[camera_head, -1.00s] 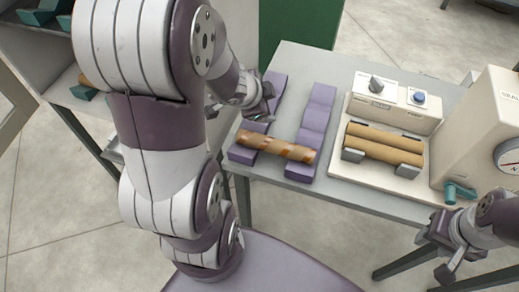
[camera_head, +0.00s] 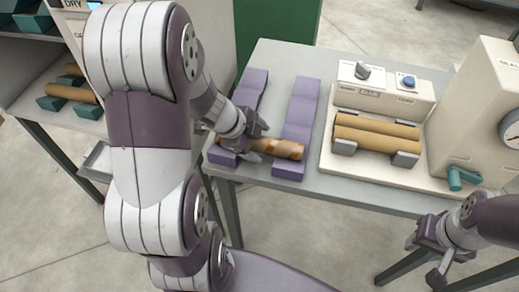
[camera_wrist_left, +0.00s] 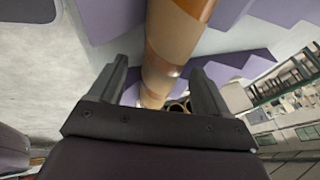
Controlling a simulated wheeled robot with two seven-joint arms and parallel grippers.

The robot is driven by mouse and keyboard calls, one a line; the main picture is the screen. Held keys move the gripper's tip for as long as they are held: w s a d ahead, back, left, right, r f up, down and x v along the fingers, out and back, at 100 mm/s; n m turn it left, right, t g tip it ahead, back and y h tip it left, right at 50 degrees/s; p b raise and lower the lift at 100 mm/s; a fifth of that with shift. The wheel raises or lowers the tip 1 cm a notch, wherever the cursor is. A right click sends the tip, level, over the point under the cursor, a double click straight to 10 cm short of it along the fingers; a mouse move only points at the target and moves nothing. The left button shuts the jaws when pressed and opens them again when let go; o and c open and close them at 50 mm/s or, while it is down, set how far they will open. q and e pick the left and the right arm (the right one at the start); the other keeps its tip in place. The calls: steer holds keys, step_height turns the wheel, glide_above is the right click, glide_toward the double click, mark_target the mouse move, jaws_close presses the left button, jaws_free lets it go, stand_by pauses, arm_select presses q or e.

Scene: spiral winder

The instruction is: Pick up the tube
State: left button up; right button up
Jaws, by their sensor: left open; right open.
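The tube (camera_head: 277,149), brown with pale spiral stripes, lies across the front ends of two purple stepped rails (camera_head: 299,112) on the grey table. My left gripper (camera_head: 252,146) is over the tube's left half and hides part of it. In the left wrist view the tube (camera_wrist_left: 174,45) runs between the two open fingers (camera_wrist_left: 160,92), which stand on either side of it. I cannot tell if they touch it. My right gripper (camera_head: 428,262) is open and empty, low at the right, in front of the table.
A cream machine with two plain brown rollers (camera_head: 377,133), a knob and a blue button (camera_head: 407,81) stands right of the rails. A cream box with a gauge (camera_head: 511,130) and teal valve is further right. A left shelf (camera_head: 28,103) holds more tubes on teal cradles.

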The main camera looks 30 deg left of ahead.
arm_select(q)
steer(key=shift+w+d+f, duration=0.15)
steer(key=shift+w+f, duration=0.15)
steer(key=shift+f, duration=0.25)
steer(key=shift+r, duration=0.1)
steer(key=c, duration=1.1)
